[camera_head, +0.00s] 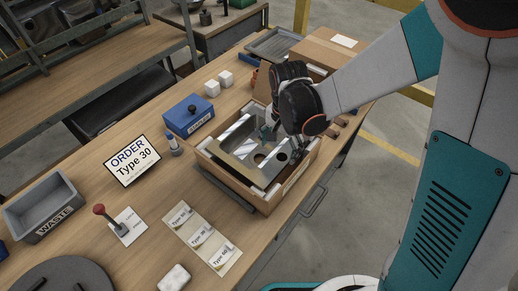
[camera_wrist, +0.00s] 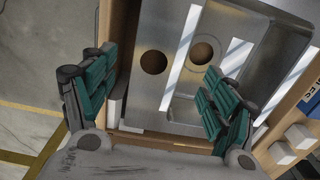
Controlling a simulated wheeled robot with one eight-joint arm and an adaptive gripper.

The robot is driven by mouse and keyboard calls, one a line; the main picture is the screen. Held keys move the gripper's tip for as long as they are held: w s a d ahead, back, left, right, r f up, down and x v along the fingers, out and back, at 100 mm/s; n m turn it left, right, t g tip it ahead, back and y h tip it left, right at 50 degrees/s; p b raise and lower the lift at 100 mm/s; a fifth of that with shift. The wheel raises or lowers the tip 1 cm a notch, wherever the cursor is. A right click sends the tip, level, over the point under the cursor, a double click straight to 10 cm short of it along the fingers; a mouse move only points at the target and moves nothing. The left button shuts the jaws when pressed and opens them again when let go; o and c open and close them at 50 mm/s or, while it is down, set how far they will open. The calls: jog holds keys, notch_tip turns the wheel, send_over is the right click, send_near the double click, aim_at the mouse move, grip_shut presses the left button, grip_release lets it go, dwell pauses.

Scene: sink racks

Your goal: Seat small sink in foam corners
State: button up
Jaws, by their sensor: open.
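The small steel sink (camera_head: 237,161) sits inside an open wooden box on the bench. In the wrist view the sink (camera_wrist: 157,28) shows its flat deck with a round hole, and a basin with a drain hole. My gripper (camera_head: 283,143) is over the right part of the box, pointing down. In the wrist view its teal fingers (camera_wrist: 156,98) are spread wide, one at the box's edge and one over the sink. A pale block (camera_wrist: 116,103) beside the left finger may be a foam corner.
The wooden box (camera_head: 275,200) stands near the bench's front edge. A blue box (camera_head: 189,116), white blocks (camera_head: 219,83), an "ORDER Type 30" sign (camera_head: 132,161) and a grey WASTE bin (camera_head: 44,205) are to its left. A cardboard box (camera_head: 325,52) is behind.

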aim_at(280, 156)
notch_tip(280, 156, down, 3)
jog(key=shift+d+f+b, duration=0.1)
jog(key=shift+f+b, duration=0.1)
jog(key=shift+b, duration=0.25)
grip_shut()
jog(key=shift+r, duration=0.1)
